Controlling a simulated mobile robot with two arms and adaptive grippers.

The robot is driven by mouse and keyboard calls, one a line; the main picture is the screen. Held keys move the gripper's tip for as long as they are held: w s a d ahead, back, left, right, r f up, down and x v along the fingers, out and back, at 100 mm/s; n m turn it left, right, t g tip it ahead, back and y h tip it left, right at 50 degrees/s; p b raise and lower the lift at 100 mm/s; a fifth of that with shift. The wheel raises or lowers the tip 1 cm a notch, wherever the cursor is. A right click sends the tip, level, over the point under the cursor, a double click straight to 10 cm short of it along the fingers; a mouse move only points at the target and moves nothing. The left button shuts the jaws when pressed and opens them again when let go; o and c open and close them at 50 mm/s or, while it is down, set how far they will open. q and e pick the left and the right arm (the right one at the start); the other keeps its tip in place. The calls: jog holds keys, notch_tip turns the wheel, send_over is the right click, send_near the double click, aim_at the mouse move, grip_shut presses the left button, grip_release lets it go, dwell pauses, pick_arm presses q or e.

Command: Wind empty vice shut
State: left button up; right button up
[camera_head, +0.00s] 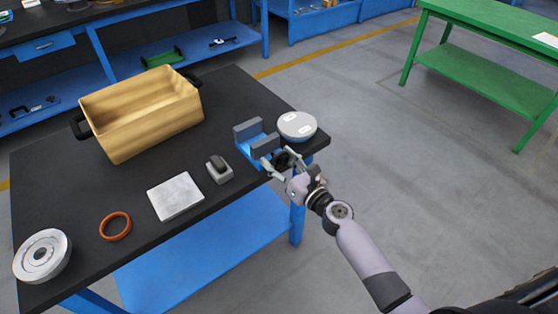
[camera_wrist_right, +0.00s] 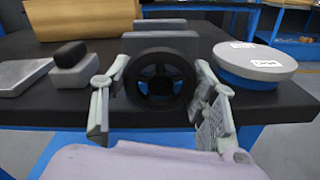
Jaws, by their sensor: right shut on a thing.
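The vice (camera_head: 257,142) stands at the right end of the black workbench. Its body is blue with two upright grey jaws. A gap shows between the jaws, with nothing in it. Its dark handwheel (camera_wrist_right: 160,82) faces the bench's front edge and shows as a spoked ring in the right wrist view. My right gripper (camera_head: 284,161) is at the front of the vice, with one finger on each side of the handwheel, shut on it. In the head view the gripper partly hides the wheel. My left gripper is not in view.
A round grey-topped part (camera_head: 296,125) with white labels stands right beside the vice. To its left are a small grey block with a dark top (camera_head: 219,169), a pale plate (camera_head: 176,196), an orange ring (camera_head: 115,226), a flanged disc (camera_head: 42,256) and a tan bin (camera_head: 141,112).

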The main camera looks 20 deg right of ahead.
jog(key=c, duration=0.3)
